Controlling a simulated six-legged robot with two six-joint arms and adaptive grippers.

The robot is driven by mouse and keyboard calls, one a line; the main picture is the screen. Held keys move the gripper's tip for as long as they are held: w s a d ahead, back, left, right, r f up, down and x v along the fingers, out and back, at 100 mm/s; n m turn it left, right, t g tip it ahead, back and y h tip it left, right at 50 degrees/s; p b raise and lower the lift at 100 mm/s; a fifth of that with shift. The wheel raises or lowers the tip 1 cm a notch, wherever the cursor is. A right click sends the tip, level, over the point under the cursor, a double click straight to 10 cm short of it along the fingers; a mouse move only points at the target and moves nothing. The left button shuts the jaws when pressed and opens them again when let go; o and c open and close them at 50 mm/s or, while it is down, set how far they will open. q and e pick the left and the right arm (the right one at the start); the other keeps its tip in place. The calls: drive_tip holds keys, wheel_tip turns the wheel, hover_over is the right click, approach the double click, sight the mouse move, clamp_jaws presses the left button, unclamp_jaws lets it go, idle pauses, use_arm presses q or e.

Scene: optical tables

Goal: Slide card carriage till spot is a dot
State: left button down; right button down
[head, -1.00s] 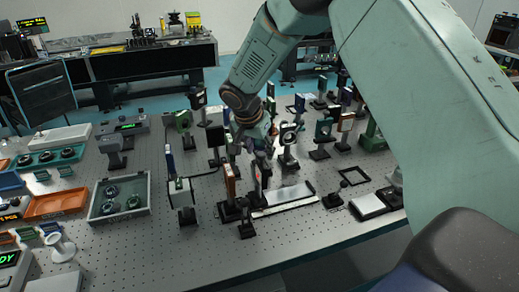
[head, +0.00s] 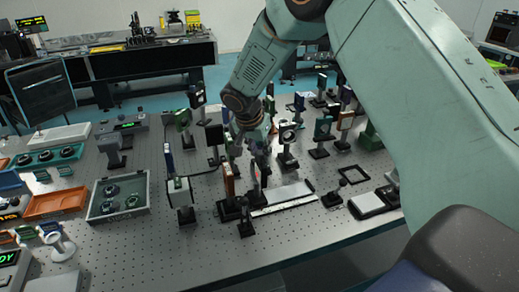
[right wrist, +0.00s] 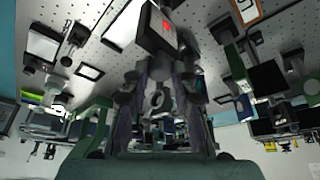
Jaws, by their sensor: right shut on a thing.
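The card carriage (head: 257,173) is a small dark upright card holder near the left end of a pale rail (head: 285,195). In the right wrist view the card (right wrist: 158,27) is dark-edged, with a small bright red spot on its face that looks irregular rather than a clean point. My right gripper (head: 258,152) reaches down from above and is shut on the carriage. Its fingers hide part of the holder. My left gripper does not show.
An orange-framed plate on a post (head: 228,182) stands just left of the carriage. Several optic mounts stand close behind. An empty black frame (head: 354,175) lies to the right. A grey tray (head: 93,213) sits at left, with bare perforated table in front.

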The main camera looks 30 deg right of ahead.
idle(0.4)
drive_tip(key=d, duration=0.1)
drive_tip(key=d+b, duration=0.1)
drive_tip(key=d, duration=0.1)
drive_tip(key=shift+s, duration=0.4)
drive_tip(key=c, duration=1.6)
unclamp_jaws()
drive_tip(key=o, duration=0.5)
drive_tip(key=shift+w+a, duration=0.15)
drive_tip(key=shift+a, duration=0.05)
drive_tip(key=shift+d, duration=0.1)
drive_tip(key=shift+d, duration=0.1)
drive_tip(key=shift+r, duration=0.15)
